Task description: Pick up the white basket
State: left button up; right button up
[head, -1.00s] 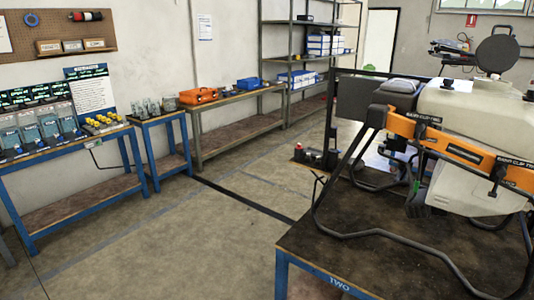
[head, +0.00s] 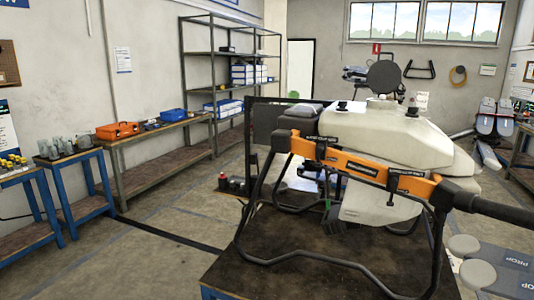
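I cannot make out a white basket in the head view. The large drone (head: 345,165) stands on a dark-topped table (head: 300,262) in the middle right. Its frame is black with orange clamps, and it carries a big off-white tank (head: 385,135). Neither of my grippers shows in this view.
A long bench (head: 165,150) along the left wall holds an orange case (head: 117,131) and blue bins (head: 172,115). A metal shelf (head: 213,55) behind it holds blue and white boxes (head: 242,74). Grey panels marked PROP (head: 510,262) lie at the lower right.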

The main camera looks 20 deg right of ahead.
aim_at(382, 97)
jog(key=k+l, duration=0.1)
jog(key=l, duration=0.3)
jog(key=k+l, duration=0.1)
jog(key=l, duration=0.3)
jog(key=k+l+u, duration=0.1)
jog(key=l, duration=0.25)
jog(key=k+l, duration=0.1)
jog(key=l, duration=0.3)
jog(key=k+l+u, duration=0.1)
jog(key=l, duration=0.3)
jog(key=k+l, duration=0.15)
jog(key=l, duration=0.2)
jog(key=k+l, duration=0.1)
jog(key=l, duration=0.3)
jog(key=k+l+u, duration=0.1)
jog(key=l, duration=0.75)
jog(key=k+l+u, duration=0.15)
jog(key=l, duration=0.75)
jog(key=k+l+u, duration=0.1)
jog(key=l, duration=0.4)
